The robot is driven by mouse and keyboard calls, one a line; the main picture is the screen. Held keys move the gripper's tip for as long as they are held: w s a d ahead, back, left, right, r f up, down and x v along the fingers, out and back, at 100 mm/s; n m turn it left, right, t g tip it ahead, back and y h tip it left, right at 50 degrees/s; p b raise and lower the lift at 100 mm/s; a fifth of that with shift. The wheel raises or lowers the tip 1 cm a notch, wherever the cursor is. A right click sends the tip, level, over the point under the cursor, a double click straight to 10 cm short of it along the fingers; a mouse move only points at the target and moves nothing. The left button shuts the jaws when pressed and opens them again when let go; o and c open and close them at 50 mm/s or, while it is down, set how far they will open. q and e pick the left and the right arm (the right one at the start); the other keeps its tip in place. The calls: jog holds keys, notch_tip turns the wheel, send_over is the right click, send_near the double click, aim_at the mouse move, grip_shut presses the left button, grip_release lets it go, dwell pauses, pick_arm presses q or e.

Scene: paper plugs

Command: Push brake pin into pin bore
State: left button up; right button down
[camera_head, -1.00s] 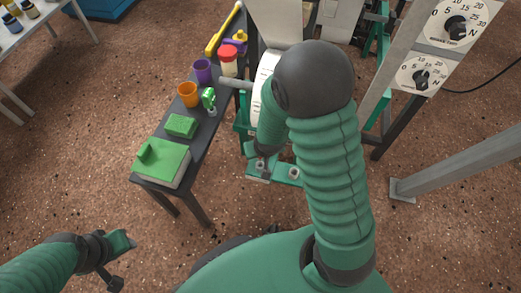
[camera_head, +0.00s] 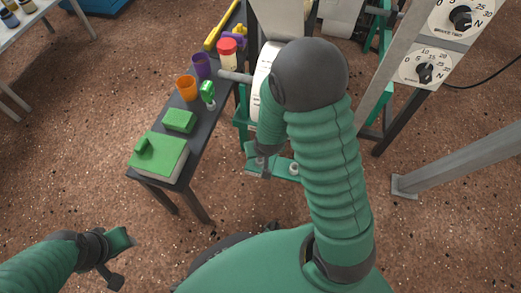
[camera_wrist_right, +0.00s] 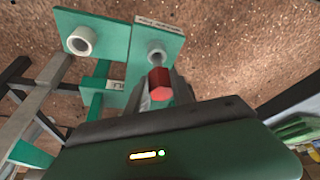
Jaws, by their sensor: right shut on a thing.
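The red brake pin (camera_wrist_right: 160,85) shows its hexagonal end between the fingers of my right gripper (camera_wrist_right: 158,98) in the right wrist view. The fingers are shut on it. A green bracket (camera_wrist_right: 118,45) lies just beyond, with a pale ring-shaped bore (camera_wrist_right: 80,41) at left and another round fitting (camera_wrist_right: 156,56) directly past the pin. I cannot tell whether the pin's tip has entered it. In the head view the right gripper (camera_head: 262,168) is at the bracket (camera_head: 282,172), the pin hidden. My left gripper (camera_head: 120,262) is open and empty at lower left.
A dark bench (camera_head: 195,130) at left carries an orange cup (camera_head: 187,88), a purple cup (camera_head: 202,66), a red-lidded jar (camera_head: 228,54) and green boxes. A grey post (camera_head: 455,158) and dial panel (camera_head: 428,68) stand at right.

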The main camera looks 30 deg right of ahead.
dwell(0.6)
jog(key=shift+f+b, duration=1.3)
jog(key=shift+f, duration=0.75)
jog(key=c, duration=1)
grip_release()
jog(key=shift+c, duration=0.2)
jog(key=shift+r, duration=0.1)
notch_tip(320, 180, up, 6)
jog(key=p, duration=0.5)
jog(key=shift+f+p, duration=0.2)
jog(key=shift+p, duration=0.2)
jog(key=shift+f, duration=0.1)
